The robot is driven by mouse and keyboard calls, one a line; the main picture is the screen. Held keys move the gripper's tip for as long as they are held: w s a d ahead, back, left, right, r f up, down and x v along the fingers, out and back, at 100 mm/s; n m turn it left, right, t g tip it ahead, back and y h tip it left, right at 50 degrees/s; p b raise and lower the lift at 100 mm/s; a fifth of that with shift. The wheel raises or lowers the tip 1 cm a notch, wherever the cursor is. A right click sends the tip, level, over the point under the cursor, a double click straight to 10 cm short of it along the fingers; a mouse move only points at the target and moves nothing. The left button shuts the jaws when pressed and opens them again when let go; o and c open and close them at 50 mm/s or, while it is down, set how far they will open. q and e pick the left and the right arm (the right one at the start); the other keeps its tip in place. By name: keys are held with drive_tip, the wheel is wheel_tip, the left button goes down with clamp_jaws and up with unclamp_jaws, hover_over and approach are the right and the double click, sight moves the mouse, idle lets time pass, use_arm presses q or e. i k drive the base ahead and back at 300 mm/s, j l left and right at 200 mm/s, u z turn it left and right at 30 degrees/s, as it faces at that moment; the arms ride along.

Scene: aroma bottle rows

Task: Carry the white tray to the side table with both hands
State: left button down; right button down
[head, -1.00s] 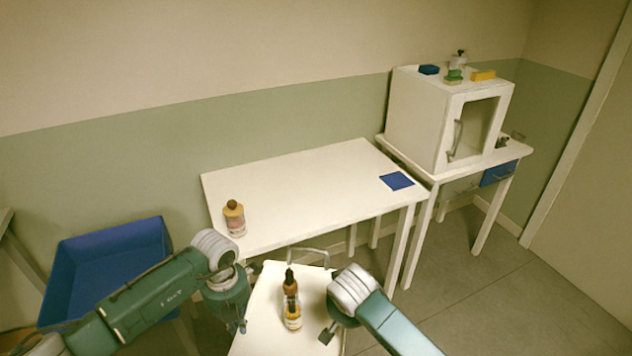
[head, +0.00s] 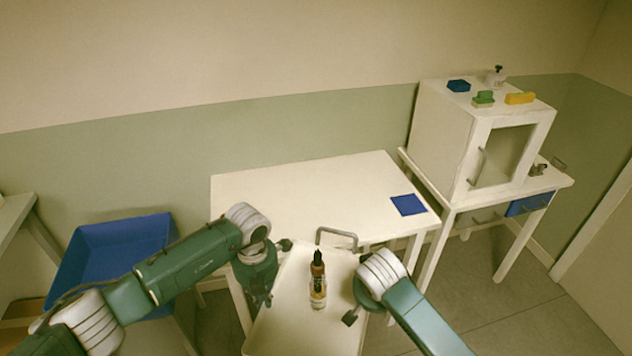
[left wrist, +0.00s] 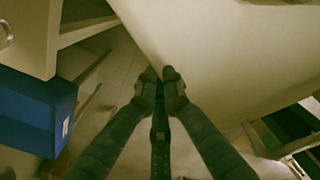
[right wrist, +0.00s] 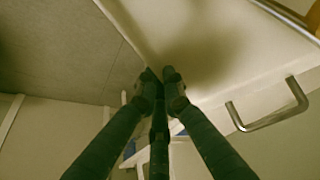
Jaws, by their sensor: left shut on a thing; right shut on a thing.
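The white tray (head: 290,325) is held level between my two grippers in the head view, in front of the white table. A small amber bottle (head: 318,285) with a dark dropper top stands upright on it. My left gripper (head: 263,300) is shut on the tray's left edge. My right gripper (head: 350,318) is shut on its right edge. In the left wrist view the tray (left wrist: 225,50) spreads right from the fingertips (left wrist: 160,76). In the right wrist view the tray (right wrist: 195,35) lies above the fingertips (right wrist: 160,76).
The white table (head: 300,195) has a blue square mat (head: 408,205) at its right. A metal handle (head: 337,235) shows by the tray's far edge. A blue bin (head: 115,250) stands left. A white cabinet (head: 445,140) with small items on top stands on another table (head: 545,182) at right.

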sight(317, 196)
drive_tip(key=i, duration=1.6)
